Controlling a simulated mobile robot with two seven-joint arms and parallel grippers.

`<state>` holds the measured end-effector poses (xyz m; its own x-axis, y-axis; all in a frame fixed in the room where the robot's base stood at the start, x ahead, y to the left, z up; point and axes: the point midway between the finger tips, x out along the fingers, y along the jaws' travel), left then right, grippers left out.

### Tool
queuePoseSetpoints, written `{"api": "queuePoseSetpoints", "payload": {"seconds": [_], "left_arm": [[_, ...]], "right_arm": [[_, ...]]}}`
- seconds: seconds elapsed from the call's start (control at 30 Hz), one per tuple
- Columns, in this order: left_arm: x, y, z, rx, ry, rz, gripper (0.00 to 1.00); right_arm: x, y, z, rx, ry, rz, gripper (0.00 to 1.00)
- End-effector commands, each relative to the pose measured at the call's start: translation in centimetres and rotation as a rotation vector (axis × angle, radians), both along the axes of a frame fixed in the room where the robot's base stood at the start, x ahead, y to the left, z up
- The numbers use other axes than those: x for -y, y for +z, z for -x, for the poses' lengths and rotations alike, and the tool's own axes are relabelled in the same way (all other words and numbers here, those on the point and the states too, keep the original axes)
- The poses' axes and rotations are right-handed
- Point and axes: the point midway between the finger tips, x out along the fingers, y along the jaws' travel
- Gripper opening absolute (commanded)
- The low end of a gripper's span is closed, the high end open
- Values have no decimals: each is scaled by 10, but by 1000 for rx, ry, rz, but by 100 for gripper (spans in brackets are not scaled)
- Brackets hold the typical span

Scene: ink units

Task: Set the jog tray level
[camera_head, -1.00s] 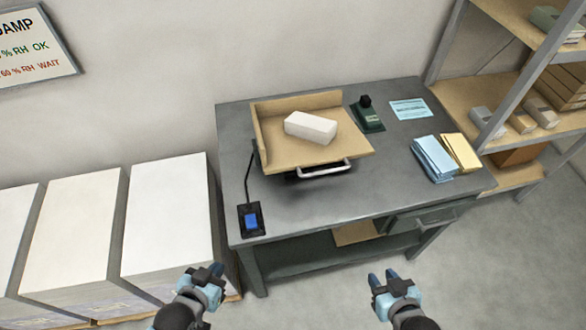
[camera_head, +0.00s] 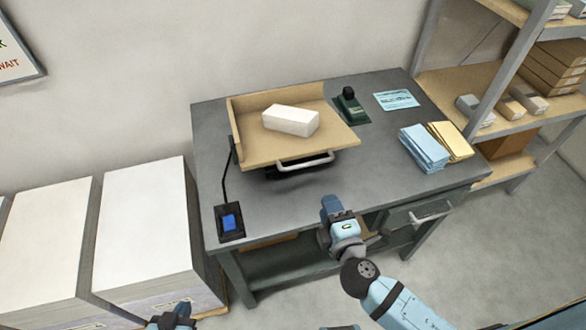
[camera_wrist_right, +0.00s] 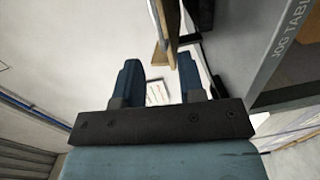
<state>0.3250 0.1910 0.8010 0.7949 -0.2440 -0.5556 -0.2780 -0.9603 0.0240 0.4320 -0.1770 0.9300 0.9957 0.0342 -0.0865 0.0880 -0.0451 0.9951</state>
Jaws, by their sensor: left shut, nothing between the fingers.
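The jog tray (camera_head: 258,148) is a tan board with raised walls at its left and back, on the grey table. Its front edge stands clear of the table top over a dark support, and it looks tilted. A white block (camera_head: 291,120) lies on it. A metal handle (camera_head: 306,162) is on its front edge. My right gripper (camera_head: 334,203) is open and empty in front of the table's front edge, apart from the handle. The right wrist view shows its spread fingers (camera_wrist_right: 161,85). My left gripper (camera_head: 180,312) is shut and empty at the bottom edge, partly cut off.
A pedal-like black box with a blue button (camera_head: 229,222) sits at the table's front left, with a cable. A green device (camera_head: 348,104), a blue card (camera_head: 397,100) and blue and yellow stacks (camera_head: 424,147) lie right. Tall paper stacks (camera_head: 145,225) stand left, shelves (camera_head: 470,85) right.

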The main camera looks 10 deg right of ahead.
Motion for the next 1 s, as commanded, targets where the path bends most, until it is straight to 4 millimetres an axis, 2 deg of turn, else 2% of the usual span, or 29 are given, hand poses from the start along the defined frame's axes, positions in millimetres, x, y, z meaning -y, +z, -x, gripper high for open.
{"api": "queuePoseSetpoints", "payload": {"seconds": [0.17,0.27,0.7,0.83,1.0], "left_arm": [[-1,2,-1,4,0,0,0],[-1,9,-3,9,2,-1,0],[-3,28,-4,12,2,-3,0],[-3,28,-3,8,2,-4,0],[-3,27,-2,5,2,-5,0]], "right_arm": [[-2,5,-9,34,4,50,36],[-2,6,-22,35,4,48,36],[-5,1,-111,33,3,46,36],[-6,-2,-128,32,4,46,36],[-6,-3,-139,31,4,45,36]]}}
